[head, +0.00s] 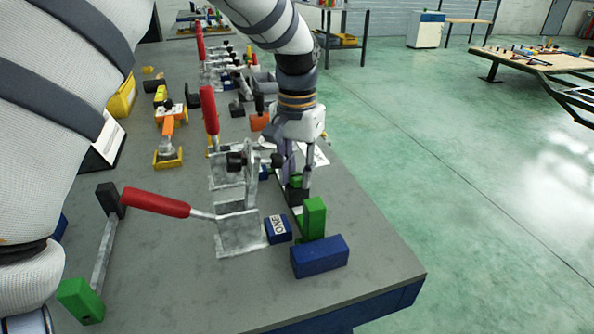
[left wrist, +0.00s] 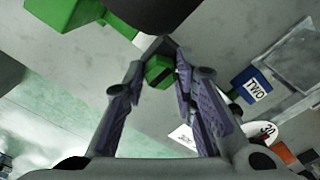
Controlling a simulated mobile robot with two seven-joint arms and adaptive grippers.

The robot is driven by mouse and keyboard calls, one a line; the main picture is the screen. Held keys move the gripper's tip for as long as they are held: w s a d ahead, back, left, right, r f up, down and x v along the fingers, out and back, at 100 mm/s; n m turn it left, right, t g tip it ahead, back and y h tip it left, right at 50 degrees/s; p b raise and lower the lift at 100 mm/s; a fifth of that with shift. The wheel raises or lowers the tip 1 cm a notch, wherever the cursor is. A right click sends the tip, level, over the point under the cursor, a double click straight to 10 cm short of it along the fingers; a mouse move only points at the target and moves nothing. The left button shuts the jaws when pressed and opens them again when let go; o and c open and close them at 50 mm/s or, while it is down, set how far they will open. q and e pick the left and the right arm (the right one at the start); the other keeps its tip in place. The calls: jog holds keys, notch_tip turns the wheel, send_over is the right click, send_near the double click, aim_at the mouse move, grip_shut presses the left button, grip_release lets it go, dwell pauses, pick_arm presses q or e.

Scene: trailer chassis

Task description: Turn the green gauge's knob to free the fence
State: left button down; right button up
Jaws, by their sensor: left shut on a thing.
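My left gripper (head: 294,188) reaches down near the right edge of the bench, its fingers pointing at the table. In the left wrist view, a small green knob (left wrist: 158,70) sits between the fingertips, and the gripper is shut on it. A green upright block (head: 314,218) stands just in front of the gripper. A green part also shows at the top left of the left wrist view (left wrist: 65,14). The fingers and wrist hide much of the gauge, and I cannot make out its fence clearly. My right gripper is not in view.
A blue block (head: 319,257) and a blue "ONE" tag (head: 278,229) lie close by. A red-handled clamp (head: 158,203) stands to the left. A metal bar with a green end block (head: 80,300) lies at the bench's left. The bench's front right corner is clear.

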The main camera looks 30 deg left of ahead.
aim_at(297, 175)
pick_arm(q)
jog(key=shift+n, duration=0.5)
jog(key=c, duration=1.3)
grip_release()
notch_tip(297, 175, up, 12)
